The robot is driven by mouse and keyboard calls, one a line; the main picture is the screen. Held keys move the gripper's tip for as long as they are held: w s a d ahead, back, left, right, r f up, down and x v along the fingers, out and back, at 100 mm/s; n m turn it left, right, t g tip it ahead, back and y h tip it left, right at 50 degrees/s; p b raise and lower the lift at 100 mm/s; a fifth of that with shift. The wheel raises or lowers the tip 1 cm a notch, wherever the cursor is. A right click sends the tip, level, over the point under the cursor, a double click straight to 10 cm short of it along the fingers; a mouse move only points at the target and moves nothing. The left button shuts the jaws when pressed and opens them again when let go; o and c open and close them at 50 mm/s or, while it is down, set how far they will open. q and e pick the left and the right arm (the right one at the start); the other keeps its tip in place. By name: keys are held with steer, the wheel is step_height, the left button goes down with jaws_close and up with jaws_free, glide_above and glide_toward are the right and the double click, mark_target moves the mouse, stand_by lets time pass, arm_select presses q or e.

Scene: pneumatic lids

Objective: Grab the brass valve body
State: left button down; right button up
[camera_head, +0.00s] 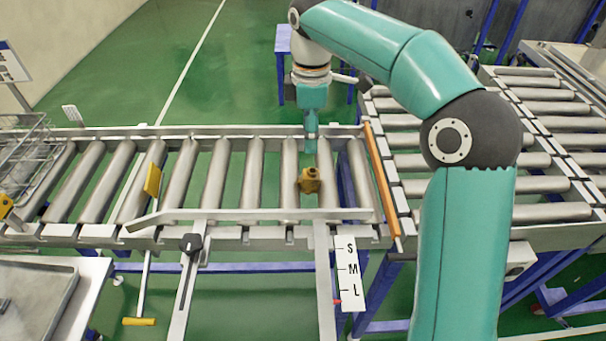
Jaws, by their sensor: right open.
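The brass valve body (310,181) is a small gold-brown fitting. It sits on the roller conveyor (219,170), near its right end and behind the front guide rail. My right gripper (310,148) points down just behind and above the valve body, with its fingers close to it. The gripper is open and seen nearly edge-on, so the gap between the fingers is hard to make out. I cannot tell from this view whether it touches the valve body. My left gripper is not in view.
A metal guide rail (250,214) runs along the conveyor's front. A sign marked S, M, L (350,272) hangs in front. An orange bar (381,178) separates this conveyor from another one at right. A wire basket (25,158) stands at the left end.

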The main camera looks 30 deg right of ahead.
mark_target(308, 171)
step_height(308, 171, down, 10)
steer(key=shift+a+r+b, duration=0.1)
steer(key=shift+b, duration=0.2)
steer(key=shift+w+f+p, duration=0.15)
steer(key=shift+f+p, duration=0.25)
steer(key=shift+f, duration=2.3)
steer(key=shift+c, duration=0.2)
steer(key=shift+r, duration=0.1)
jaws_close()
